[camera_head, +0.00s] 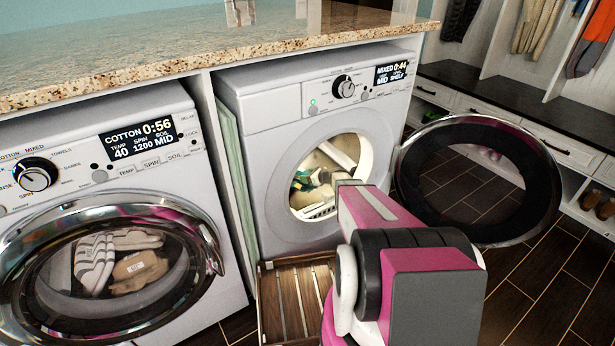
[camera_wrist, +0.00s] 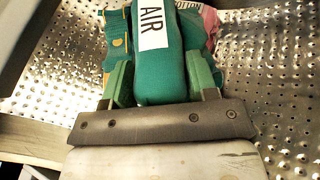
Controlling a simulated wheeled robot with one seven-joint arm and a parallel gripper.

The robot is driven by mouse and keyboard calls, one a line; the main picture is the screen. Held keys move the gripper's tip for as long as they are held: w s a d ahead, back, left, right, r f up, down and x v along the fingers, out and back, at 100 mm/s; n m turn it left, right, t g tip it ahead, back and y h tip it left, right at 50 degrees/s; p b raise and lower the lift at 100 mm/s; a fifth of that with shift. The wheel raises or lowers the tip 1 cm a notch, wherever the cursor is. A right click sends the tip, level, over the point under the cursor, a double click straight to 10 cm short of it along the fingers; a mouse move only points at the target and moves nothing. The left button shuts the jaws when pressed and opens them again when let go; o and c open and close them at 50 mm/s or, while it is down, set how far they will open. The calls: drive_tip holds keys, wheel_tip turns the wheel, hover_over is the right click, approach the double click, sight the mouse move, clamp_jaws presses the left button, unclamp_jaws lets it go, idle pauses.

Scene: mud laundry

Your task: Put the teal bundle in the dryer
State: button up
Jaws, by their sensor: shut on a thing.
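The teal bundle (camera_wrist: 160,75) has a white tag reading "AIR" and sits between the two green fingers of my gripper (camera_wrist: 160,84), which is shut on it. Perforated metal drum wall surrounds it in the wrist view. The dryer (camera_head: 285,215) is the right-hand machine, its round door (camera_head: 475,180) swung open to the right. My arm reaches into its lit opening. Small teal and green parts show inside in the head view, partly hidden by my arm. I cannot tell whether the bundle touches the drum.
A washer (camera_head: 150,200) at left has a shut glass door with pale laundry behind it. A slatted wooden crate (camera_head: 262,300) stands on the floor before the dryer. A granite counter (camera_head: 200,50) lies above both machines. More cloth with yellow stripes (camera_wrist: 116,40) shows behind the bundle.

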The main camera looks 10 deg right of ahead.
drive_tip(key=o, duration=1)
drive_tip(key=shift+r, duration=0.1)
drive_tip(key=shift+r, duration=0.35)
drive_tip(key=v, duration=1.2)
drive_tip(key=s+a+r+n+g+h, duration=0.1)
drive_tip(key=s+a+r+n+g, duration=0.15)
drive_tip(key=s+a+n, duration=0.35)
drive_tip(key=s+a+r+n+g+h, duration=0.1)
drive_tip(key=s+a+r+n+g, duration=0.1)
drive_tip(key=s+a+n+g, duration=0.35)
drive_tip(key=shift+s+d+r+n+g+h, duration=0.25)
drive_tip(key=shift+s+r+n+h, duration=0.9)
drive_tip(key=shift+s+n, duration=1.2)
drive_tip(key=shift+s+d+r+n+g+h, duration=0.3)
drive_tip(key=shift+s+r+n+h, duration=1.05)
drive_tip(key=shift+n, duration=1.45)
drive_tip(key=shift+s+d+r+n+g+h, duration=0.25)
drive_tip(key=shift+s+r+n+h, duration=0.75)
drive_tip(key=shift+s+n, duration=1.65)
drive_tip(key=shift+f+h, duration=0.3)
drive_tip(key=shift+f, duration=0.05)
